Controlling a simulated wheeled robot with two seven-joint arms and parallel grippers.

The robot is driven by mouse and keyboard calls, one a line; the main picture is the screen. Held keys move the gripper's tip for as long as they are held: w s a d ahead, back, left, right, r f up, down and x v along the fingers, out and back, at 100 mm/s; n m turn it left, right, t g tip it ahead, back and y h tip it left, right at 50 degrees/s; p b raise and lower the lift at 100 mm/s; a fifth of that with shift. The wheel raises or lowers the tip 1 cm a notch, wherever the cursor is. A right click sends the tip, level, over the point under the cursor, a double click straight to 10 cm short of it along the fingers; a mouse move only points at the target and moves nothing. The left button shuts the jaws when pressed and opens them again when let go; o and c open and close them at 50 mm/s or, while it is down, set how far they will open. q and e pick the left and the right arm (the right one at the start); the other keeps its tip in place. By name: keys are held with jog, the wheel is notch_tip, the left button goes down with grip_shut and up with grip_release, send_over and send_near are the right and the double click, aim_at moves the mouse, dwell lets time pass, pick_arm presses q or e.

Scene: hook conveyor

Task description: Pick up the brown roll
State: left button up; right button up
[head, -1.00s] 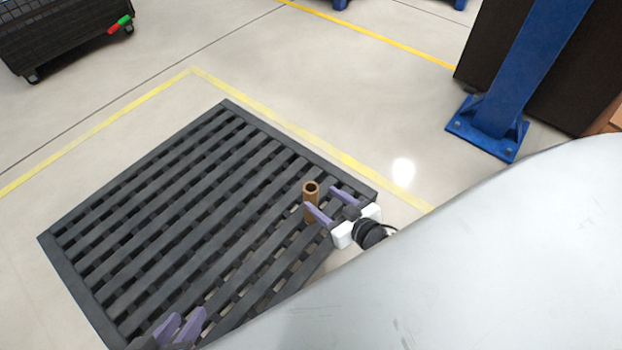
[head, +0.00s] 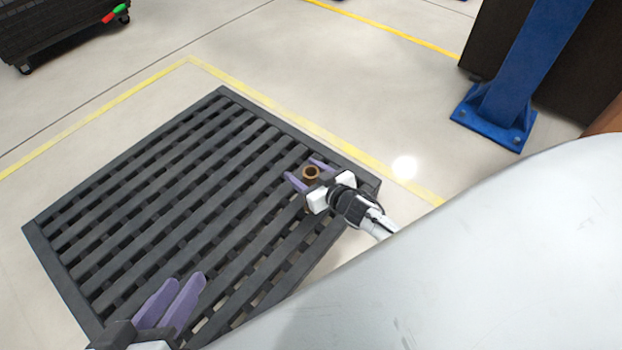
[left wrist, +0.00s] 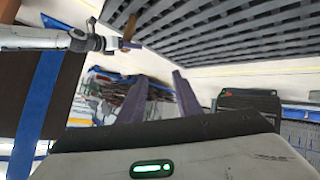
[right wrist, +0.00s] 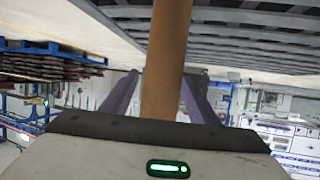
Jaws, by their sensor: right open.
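The brown roll (head: 311,173) is a hollow tube standing upright on the dark slatted pallet (head: 150,180), near its right corner. My right gripper (head: 305,172) is open, with its fingers on either side of the roll. In the right wrist view the roll (right wrist: 165,65) runs between the two purple fingers (right wrist: 162,85), with small gaps visible at their tips. My left gripper (head: 186,279) is over the pallet's near edge, empty, its fingers apart in the left wrist view (left wrist: 160,75). The roll (left wrist: 130,30) also shows there beside my right gripper. Its lower part is mostly hidden in the head view.
A blue post (head: 520,75) with a bolted foot stands at the upper right, by a dark box. A black cart (head: 60,30) is at the upper left. Yellow floor lines (head: 110,105) border the pallet. The rest of the pallet is clear.

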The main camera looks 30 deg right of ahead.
jog(key=shift+w, duration=0.15)
jog(key=c, duration=1.4)
jog(key=shift+r, duration=0.1)
